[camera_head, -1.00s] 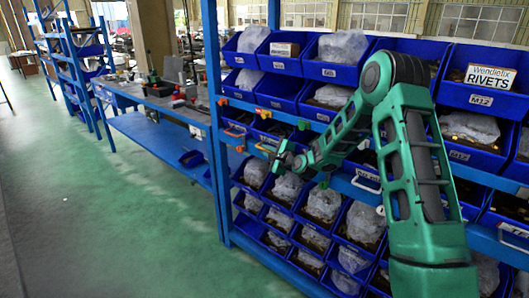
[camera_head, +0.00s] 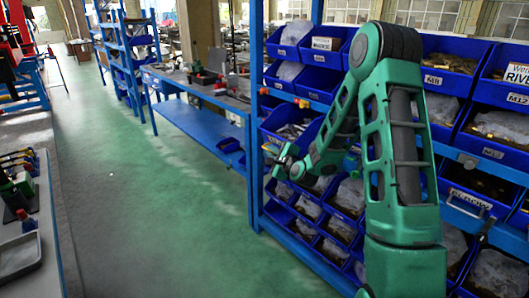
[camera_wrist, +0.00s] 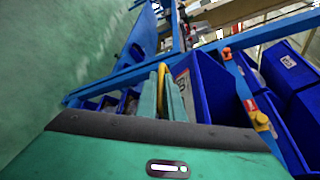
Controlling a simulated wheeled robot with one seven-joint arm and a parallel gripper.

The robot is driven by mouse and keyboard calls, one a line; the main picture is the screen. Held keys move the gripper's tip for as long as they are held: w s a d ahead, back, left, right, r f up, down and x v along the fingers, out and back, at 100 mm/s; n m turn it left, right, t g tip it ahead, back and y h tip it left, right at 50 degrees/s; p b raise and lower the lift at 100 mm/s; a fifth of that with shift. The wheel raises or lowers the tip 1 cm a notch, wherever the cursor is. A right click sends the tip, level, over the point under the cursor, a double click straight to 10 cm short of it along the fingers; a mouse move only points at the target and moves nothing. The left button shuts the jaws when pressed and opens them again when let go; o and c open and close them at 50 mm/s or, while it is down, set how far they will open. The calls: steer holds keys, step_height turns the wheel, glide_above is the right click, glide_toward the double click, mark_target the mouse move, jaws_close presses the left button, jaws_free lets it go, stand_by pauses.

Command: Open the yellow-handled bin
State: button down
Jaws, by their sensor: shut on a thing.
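The yellow handle (camera_wrist: 161,78) stands between the green fingers of my gripper (camera_wrist: 158,98) in the wrist view, and the gripper is shut on it. The handle is on the front of a blue bin (camera_wrist: 207,88), just right of the fingers, with a white label on its face. In the head view my gripper (camera_head: 280,161) is small and dark at the left end of the shelf rack. A blue bin (camera_head: 284,119) there juts out from the rack above it, and its contents show.
Small bins (camera_head: 308,208) with bagged parts lie below. Green floor is open to the left. A workbench (camera_head: 38,190) stands at the far left.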

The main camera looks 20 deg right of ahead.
steer(key=shift+a+f, duration=0.1)
steer(key=shift+a, duration=0.2)
steer(key=c, duration=1.9)
jaws_free()
steer(key=shift+s, duration=0.15)
steer(key=v, duration=1)
steer(key=shift+s, duration=0.15)
